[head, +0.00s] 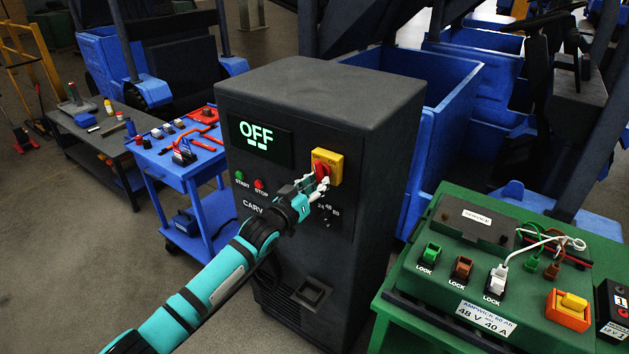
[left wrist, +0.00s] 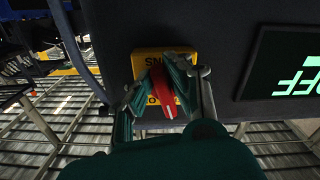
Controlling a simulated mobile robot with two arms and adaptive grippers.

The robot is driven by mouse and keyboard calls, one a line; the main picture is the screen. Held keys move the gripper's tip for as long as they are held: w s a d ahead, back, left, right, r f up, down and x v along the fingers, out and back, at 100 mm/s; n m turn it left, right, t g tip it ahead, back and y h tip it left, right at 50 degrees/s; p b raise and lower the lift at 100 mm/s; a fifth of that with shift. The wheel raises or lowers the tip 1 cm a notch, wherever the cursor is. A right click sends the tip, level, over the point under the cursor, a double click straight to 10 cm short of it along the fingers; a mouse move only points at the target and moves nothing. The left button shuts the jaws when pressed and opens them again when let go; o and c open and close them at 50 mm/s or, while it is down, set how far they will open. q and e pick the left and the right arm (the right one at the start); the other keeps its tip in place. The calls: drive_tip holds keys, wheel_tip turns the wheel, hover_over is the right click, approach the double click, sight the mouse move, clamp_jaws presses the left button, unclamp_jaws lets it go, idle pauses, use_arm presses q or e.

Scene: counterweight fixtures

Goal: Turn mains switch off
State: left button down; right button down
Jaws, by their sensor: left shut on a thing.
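The mains switch is a red rotary handle on a yellow plate (head: 333,158) on the front of a dark grey charger cabinet (head: 330,95). The cabinet's display (head: 257,137) reads "OFF" in lit letters. My left gripper (head: 318,180) is at the switch, shut on the red handle (left wrist: 163,94). In the left wrist view the fingers lie on both sides of the handle, and the yellow plate (left wrist: 148,62) shows behind it. The handle is partly hidden by the fingers in the head view. My right gripper is in neither view.
Green START (head: 239,176) and red STOP (head: 259,184) buttons sit left of the switch. A green bench (head: 390,309) with a lock panel stands close on the right. A blue cart (head: 190,170) with tools stands left of the cabinet. Blue bins (head: 440,85) stand behind.

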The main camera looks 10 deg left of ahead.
use_arm(q)
drive_tip(key=shift+w+r, duration=0.1)
drive_tip(key=shift+r, duration=0.55)
drive_tip(key=shift+d+r+n+p, duration=0.15)
drive_tip(key=shift+n+p, duration=0.25)
drive_tip(key=shift+n, duration=0.4)
drive_tip(key=shift+d+n, duration=0.15)
drive_tip(key=shift+n, duration=1.05)
drive_tip(key=shift+d+r+n+p, duration=0.15)
drive_tip(key=shift+n+p, duration=0.4)
drive_tip(key=shift+n, duration=0.45)
drive_tip(key=c, duration=1.3)
unclamp_jaws()
drive_tip(key=shift+d, duration=0.1)
drive_tip(key=shift+c, duration=0.2)
drive_tip(key=shift+o, duration=1.1)
drive_tip(key=shift+w+f, duration=0.1)
drive_tip(key=shift+f, duration=0.15)
drive_tip(key=shift+w+d+f, duration=0.1)
drive_tip(key=shift+f, duration=0.25)
